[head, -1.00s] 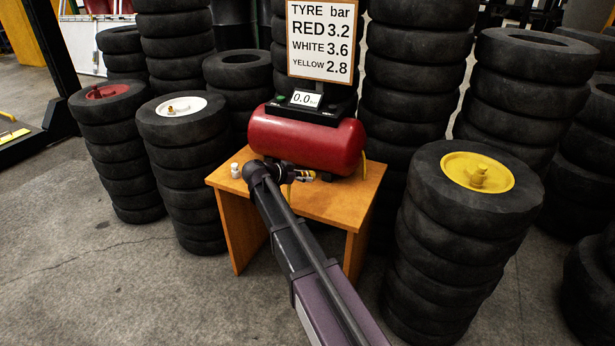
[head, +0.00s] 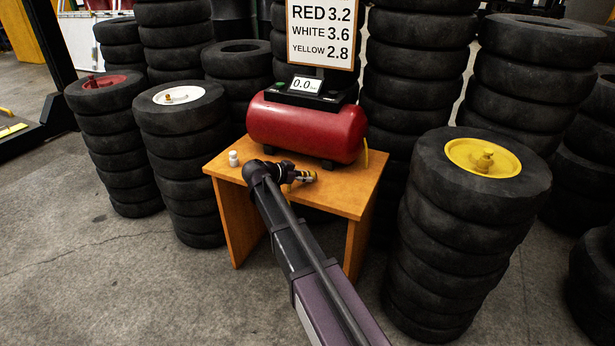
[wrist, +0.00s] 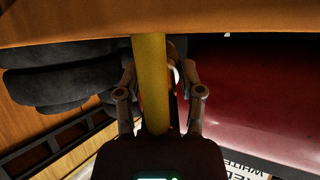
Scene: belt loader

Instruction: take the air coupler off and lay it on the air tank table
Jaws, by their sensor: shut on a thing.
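My gripper (head: 302,177) is above the front part of the orange air tank table (head: 335,203), in front of the red tank. It is shut on the air coupler, a small yellow and dark piece (head: 308,175) at the fingertips. In the wrist view a thick yellow length (wrist: 150,75) runs between the two fingers of my gripper (wrist: 158,78) and hides part of what is held. I cannot tell whether the coupler touches the table. The table edge (wrist: 80,22) crosses the top of the wrist view.
The red tank (head: 305,130) with its 0.0 gauge (head: 305,85) fills the back of the table. A small white cap (head: 233,158) stands at the table's left. Tyre stacks with red (head: 104,81), white (head: 179,95) and yellow (head: 483,157) hubs stand around. The table's front right is clear.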

